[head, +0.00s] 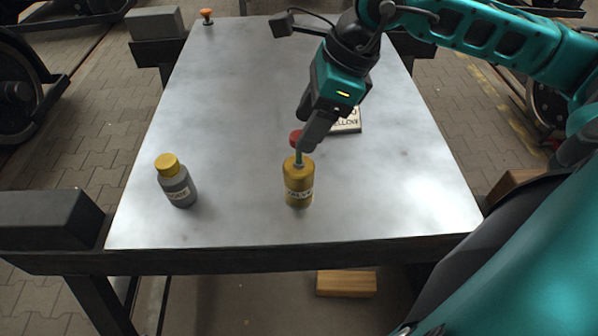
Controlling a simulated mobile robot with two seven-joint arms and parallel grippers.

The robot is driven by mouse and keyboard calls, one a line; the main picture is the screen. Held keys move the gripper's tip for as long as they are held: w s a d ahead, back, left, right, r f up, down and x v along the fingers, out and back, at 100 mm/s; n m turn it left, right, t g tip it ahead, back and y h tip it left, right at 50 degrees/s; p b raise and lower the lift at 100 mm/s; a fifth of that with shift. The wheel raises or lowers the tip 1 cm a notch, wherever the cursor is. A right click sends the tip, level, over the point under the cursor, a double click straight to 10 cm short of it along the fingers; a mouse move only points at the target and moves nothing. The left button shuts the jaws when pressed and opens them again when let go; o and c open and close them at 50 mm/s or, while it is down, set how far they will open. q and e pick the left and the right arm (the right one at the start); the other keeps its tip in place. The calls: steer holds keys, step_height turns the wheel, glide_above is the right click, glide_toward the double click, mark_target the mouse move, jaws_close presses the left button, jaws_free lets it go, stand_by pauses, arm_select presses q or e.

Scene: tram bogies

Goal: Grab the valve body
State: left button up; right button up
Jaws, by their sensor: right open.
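The valve body (298,190) looks to be the brass-yellow cylinder with a pale label, standing upright near the front middle of the table. A thin green part rises from its top. My right gripper (307,146) reaches down from the upper right, its fingers just above the cylinder's top, next to the green part. It is open; whether the fingers touch or straddle the green part I cannot tell. My left gripper is not in view.
A grey bottle with a yellow cap (176,181) stands left on the table (230,95). A labelled block (348,122) lies behind my gripper, partly hidden. A small orange-topped item (206,17) is at the far left corner. The table's right front is clear.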

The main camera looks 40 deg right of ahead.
steer(key=x, duration=0.4)
steer(key=shift+w+d+f, duration=0.1)
steer(key=shift+w, duration=0.05)
steer(key=shift+c, duration=0.3)
jaws_close()
